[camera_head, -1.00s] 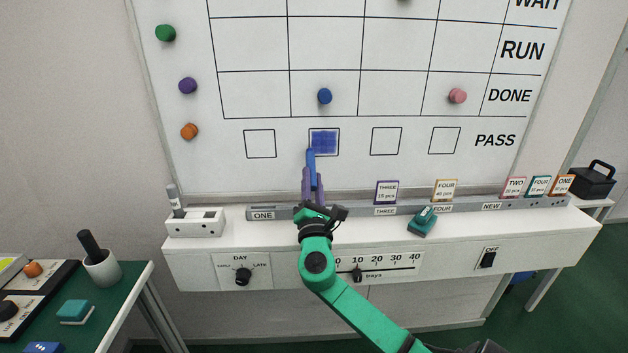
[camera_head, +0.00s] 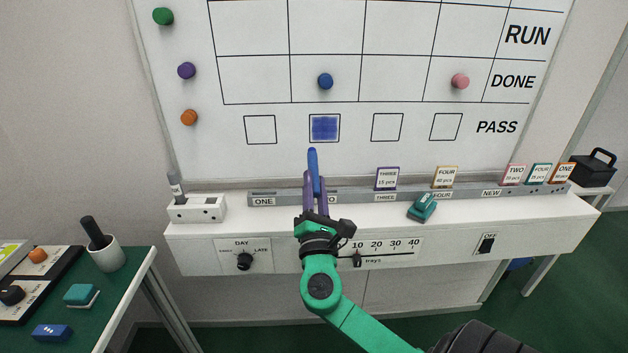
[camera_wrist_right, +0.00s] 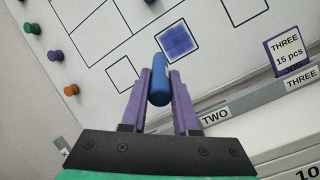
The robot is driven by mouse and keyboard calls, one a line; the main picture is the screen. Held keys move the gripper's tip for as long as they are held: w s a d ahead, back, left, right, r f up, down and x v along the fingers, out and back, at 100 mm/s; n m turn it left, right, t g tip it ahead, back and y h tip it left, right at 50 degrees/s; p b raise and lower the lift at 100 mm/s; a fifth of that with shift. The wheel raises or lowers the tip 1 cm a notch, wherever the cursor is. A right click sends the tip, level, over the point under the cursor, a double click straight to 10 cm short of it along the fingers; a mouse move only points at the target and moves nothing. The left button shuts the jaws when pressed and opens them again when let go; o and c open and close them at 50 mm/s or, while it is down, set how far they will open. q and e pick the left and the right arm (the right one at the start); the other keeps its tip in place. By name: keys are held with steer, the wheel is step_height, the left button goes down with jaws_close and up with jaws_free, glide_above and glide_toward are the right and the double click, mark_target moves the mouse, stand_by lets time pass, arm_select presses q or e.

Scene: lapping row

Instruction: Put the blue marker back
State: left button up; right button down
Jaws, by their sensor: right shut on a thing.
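The blue marker (camera_head: 313,162) is held between the purple fingers of my right gripper (camera_head: 315,190), pointing up towards the whiteboard. In the right wrist view the marker (camera_wrist_right: 160,82) stands between the two fingers of my right gripper (camera_wrist_right: 160,100). In the head view the marker's tip is just below the blue-filled PASS square (camera_head: 324,128). A white marker holder (camera_head: 197,209) stands on the ledge at the left, with a grey marker (camera_head: 175,187) upright in its left end; its other holes look empty. My left gripper is not in view.
The whiteboard (camera_head: 250,165) fills the back. A grey card rail (camera_head: 350,195) runs below it with several cards. A teal eraser (camera_head: 422,208) lies on the white ledge (camera_head: 500,218).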

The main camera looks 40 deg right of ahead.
steer(key=shift+s+a, duration=0.3)
steer(key=shift+s, duration=0.15)
steer(key=shift+w+f, duration=0.1)
